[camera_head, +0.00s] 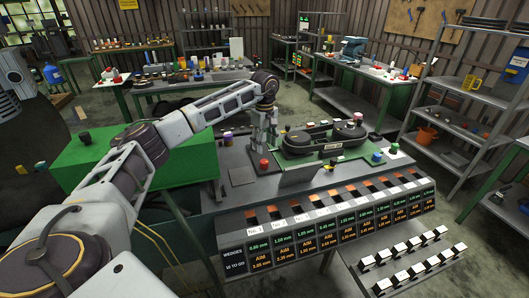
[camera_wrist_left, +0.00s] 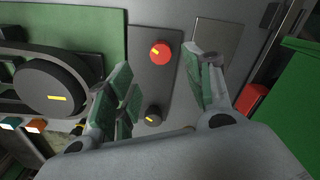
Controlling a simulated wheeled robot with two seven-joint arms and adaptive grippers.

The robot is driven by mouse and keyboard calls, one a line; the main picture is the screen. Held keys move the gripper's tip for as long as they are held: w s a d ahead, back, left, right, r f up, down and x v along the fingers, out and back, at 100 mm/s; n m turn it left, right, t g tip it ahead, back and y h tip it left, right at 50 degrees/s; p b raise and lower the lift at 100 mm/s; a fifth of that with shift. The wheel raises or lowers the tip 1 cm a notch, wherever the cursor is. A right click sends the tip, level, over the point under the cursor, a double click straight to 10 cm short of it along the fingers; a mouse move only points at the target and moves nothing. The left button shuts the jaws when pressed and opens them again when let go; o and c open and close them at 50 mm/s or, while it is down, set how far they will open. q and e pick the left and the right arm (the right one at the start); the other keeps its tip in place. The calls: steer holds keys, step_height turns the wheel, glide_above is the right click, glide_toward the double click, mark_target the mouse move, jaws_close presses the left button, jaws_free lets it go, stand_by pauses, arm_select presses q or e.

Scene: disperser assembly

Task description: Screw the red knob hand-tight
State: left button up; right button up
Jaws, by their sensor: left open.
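The red knob (camera_head: 264,162) stands on the grey bench, below the left gripper in the head view. In the left wrist view the red knob (camera_wrist_left: 160,52) is round with a yellow mark on top, and sits on a dark grey plate (camera_wrist_left: 148,82). My left gripper (camera_head: 263,143) points down just above and behind it in the head view. In the left wrist view the open jaws (camera_wrist_left: 158,66) lie either side of the knob in the picture, with no visible contact. The height gap is hard to tell. My right gripper is not in view.
A black-topped device (camera_head: 325,137) on a green base stands right of the knob. A labelled wedge rack (camera_head: 330,225) fills the bench front. A green box (camera_head: 135,158) stands left.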

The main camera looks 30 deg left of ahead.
arm_select(q)
steer(key=shift+r, duration=1.65)
steer(key=shift+r, duration=0.15)
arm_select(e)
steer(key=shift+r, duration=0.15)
arm_select(q)
step_height(320, 180, up, 10)
steer(key=p, duration=0.9)
steer(key=shift+f+p, duration=0.25)
steer(key=shift+p, duration=0.05)
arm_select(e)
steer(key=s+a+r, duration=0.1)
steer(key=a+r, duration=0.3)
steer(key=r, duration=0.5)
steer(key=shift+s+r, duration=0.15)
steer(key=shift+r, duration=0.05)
arm_select(q)
steer(key=shift+r, duration=0.1)
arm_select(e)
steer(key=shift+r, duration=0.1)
